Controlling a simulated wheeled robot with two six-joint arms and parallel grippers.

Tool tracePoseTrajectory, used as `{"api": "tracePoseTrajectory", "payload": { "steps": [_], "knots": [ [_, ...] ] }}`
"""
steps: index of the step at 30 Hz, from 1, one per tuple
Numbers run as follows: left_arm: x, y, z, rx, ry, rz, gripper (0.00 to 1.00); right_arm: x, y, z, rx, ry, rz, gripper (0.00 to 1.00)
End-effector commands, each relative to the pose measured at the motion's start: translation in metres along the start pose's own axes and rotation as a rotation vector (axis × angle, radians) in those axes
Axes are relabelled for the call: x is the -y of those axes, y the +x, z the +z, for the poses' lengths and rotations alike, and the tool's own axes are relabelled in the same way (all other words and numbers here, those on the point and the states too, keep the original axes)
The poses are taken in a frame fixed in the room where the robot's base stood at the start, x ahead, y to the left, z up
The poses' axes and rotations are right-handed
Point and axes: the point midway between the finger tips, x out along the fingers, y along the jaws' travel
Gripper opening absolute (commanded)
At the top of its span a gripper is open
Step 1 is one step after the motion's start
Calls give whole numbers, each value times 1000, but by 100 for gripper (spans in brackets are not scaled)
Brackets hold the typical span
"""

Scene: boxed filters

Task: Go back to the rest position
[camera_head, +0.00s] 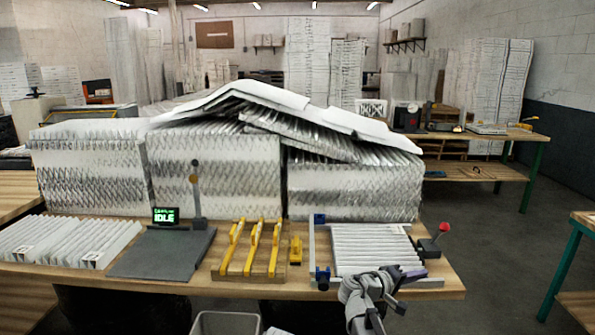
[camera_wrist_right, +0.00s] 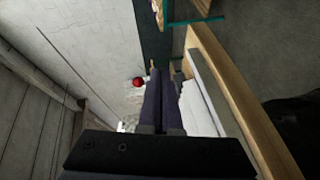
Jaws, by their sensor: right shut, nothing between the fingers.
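My right gripper (camera_head: 412,275) is shut and empty. In the head view it is over the front right part of the workbench (camera_head: 445,285), by the near edge of a pleated white filter (camera_head: 372,250) in a fixture. I cannot tell its height above the filter. In the right wrist view the dark fingers (camera_wrist_right: 163,98) lie together with nothing between them. My left gripper is not in view.
Tall filter stacks (camera_head: 215,175) line the bench's back. A grey plate (camera_head: 160,254) with an "IDLE" display (camera_head: 166,216), yellow-handled tools (camera_head: 254,248) and loose filters (camera_head: 65,240) stand left. A red knob (camera_head: 444,227) stands right of the fixture. Floor (camera_head: 500,235) is open at right.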

Motion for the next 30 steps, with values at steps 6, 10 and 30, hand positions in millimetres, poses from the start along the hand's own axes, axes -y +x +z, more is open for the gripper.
{"api": "tracePoseTrajectory", "payload": {
  "steps": [6, 10, 30],
  "knots": [
    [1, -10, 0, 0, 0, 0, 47, 41, -41, 29, 56, 30, -225, 0],
    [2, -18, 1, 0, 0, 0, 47, 78, -86, 54, 105, 34, -435, 0],
    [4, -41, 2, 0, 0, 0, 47, 167, -319, 154, 251, -152, -1298, 0]
  ]
}}
